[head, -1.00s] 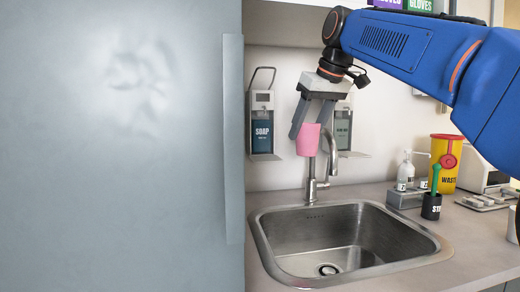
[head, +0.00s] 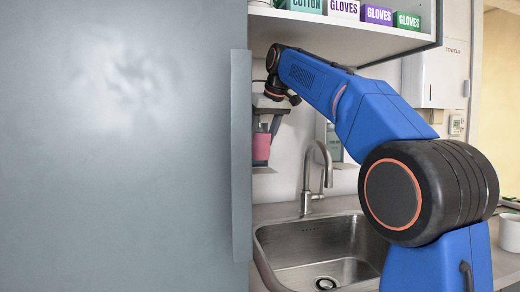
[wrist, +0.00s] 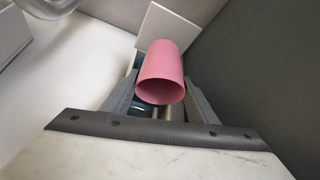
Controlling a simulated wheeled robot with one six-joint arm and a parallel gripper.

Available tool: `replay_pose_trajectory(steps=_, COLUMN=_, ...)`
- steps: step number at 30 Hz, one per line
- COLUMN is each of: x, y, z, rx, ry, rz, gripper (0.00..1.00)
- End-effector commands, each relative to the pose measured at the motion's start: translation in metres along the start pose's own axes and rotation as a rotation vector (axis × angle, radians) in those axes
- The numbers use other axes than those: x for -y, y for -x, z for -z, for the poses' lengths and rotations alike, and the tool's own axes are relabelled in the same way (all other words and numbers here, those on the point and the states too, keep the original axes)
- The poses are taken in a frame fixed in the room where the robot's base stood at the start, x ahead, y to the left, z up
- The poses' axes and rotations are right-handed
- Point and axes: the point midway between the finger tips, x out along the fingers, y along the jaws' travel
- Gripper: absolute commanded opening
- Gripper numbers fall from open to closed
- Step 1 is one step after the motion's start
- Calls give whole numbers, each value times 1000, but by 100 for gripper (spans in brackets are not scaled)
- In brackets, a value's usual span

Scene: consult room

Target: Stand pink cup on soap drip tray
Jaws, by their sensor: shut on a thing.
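The pink cup (head: 261,147) is held upright between the fingers of my gripper (head: 262,133), in front of the soap dispenser on the wall. In the wrist view the pink cup (wrist: 165,62) has its open mouth towards the camera, with a finger of my gripper (wrist: 160,84) on each side. The soap drip tray (head: 264,171) shows as a thin pale strip just below the cup in the head view. Whether the cup touches it I cannot tell. The dispenser is mostly hidden by the cup, my gripper and the cabinet edge.
A large grey cabinet door (head: 120,150) stands close on the left, its edge (head: 241,150) beside the cup. The tap (head: 315,175) and steel sink (head: 325,255) are to the right and below. A shelf with glove boxes (head: 376,14) is above my arm.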

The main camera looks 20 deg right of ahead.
Motion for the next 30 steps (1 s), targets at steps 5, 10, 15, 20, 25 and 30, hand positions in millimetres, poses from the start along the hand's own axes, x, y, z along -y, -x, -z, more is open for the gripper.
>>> replay_pose_trajectory(steps=5, x=0, y=-6, z=0, rx=1, ry=0, rz=0, gripper=30)
replay_pose_trajectory(steps=10, x=0, y=-23, z=-10, rx=1, ry=-1, rz=1, gripper=30)
replay_pose_trajectory(steps=15, x=0, y=-31, z=-15, rx=-1, ry=0, rz=0, gripper=30)
replay_pose_trajectory(steps=20, x=0, y=-32, z=-15, rx=-1, ry=0, rz=0, gripper=30)
replay_pose_trajectory(steps=25, x=0, y=-33, z=-16, rx=0, ry=0, rz=0, gripper=30)
replay_pose_trajectory(steps=30, x=0, y=-34, z=-16, rx=0, ry=0, rz=0, gripper=72)
